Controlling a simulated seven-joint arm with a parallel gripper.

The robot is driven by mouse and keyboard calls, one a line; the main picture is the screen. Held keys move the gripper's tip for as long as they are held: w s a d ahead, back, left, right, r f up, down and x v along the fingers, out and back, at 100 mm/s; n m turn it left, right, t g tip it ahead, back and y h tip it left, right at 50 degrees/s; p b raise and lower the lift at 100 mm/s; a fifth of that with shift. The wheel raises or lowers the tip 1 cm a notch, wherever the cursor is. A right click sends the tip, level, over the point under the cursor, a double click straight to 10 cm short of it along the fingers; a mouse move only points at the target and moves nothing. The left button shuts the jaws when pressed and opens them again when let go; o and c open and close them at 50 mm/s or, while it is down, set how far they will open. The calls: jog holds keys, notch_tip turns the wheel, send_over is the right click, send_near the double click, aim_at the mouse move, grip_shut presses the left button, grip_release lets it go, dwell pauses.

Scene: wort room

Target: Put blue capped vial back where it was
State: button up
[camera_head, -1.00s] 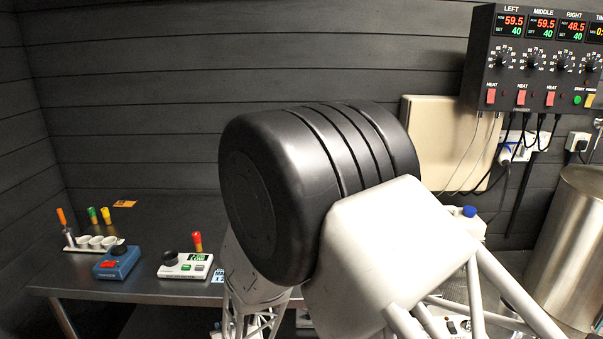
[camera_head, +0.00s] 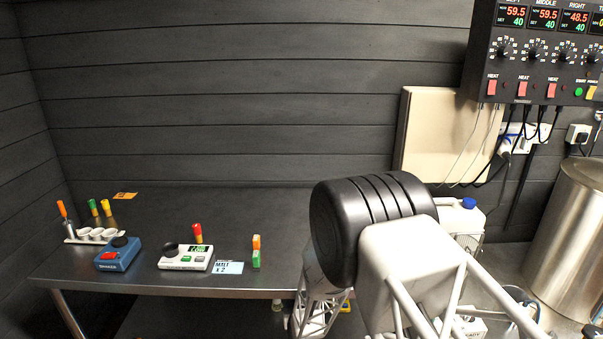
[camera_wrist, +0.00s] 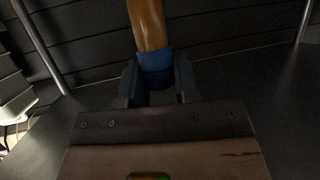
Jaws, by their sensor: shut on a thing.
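The blue capped vial (camera_wrist: 148,25) shows in the wrist view, with amber glass and a blue cap (camera_wrist: 156,68) between my fingers. My gripper (camera_wrist: 158,88) is shut on the cap. In the head view my arm hides the gripper and this vial. A white rack (camera_head: 77,240) stands at the left of the table, with several empty-looking white round openings. Which slot the blue vial came from cannot be told.
On the table (camera_head: 150,292), a blue shaker (camera_head: 117,256) stands by the rack. A white meter (camera_head: 185,262) with a red capped vial (camera_head: 197,234), a malt card (camera_head: 228,268) and orange and green blocks (camera_head: 256,250) are further right. My arm covers the table's right end.

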jog(key=w+d+f+m+h, duration=0.1)
jog(key=d+f, duration=0.3)
jog(key=d, duration=0.6)
jog(key=w+d+f+m+h, duration=0.1)
jog(key=d+f, duration=0.4)
jog(key=d, duration=0.6)
jog(key=shift+w+m+t+h, duration=0.3)
jog(key=shift+w+h, duration=0.2)
jog(key=shift+w, duration=0.55)
jog(key=shift+a+r, duration=0.1)
dwell(1.1)
jog(key=s+d+r+m+g+h, duration=0.25)
jog(key=s+r+m+h, duration=0.25)
jog(key=s+r, duration=0.9)
jog(key=s+d+r+m+g+h, duration=0.2)
jog(key=s+d+r+m+h, duration=0.25)
jog(key=s+r, duration=0.9)
jog(key=s+d+r+m+g+h, duration=0.1)
jog(key=s+d+r+m+g, duration=0.1)
jog(key=s, duration=0.5)
jog(key=s+d+r+m+g+h, duration=0.1)
jog(key=s+d+r+m+g, duration=0.1)
jog(key=s, duration=0.5)
jog(key=s+d+r+m+g+h, duration=0.2)
jog(key=s+r, duration=0.1)
jog(key=s, duration=0.4)
jog(key=shift+s, duration=0.3)
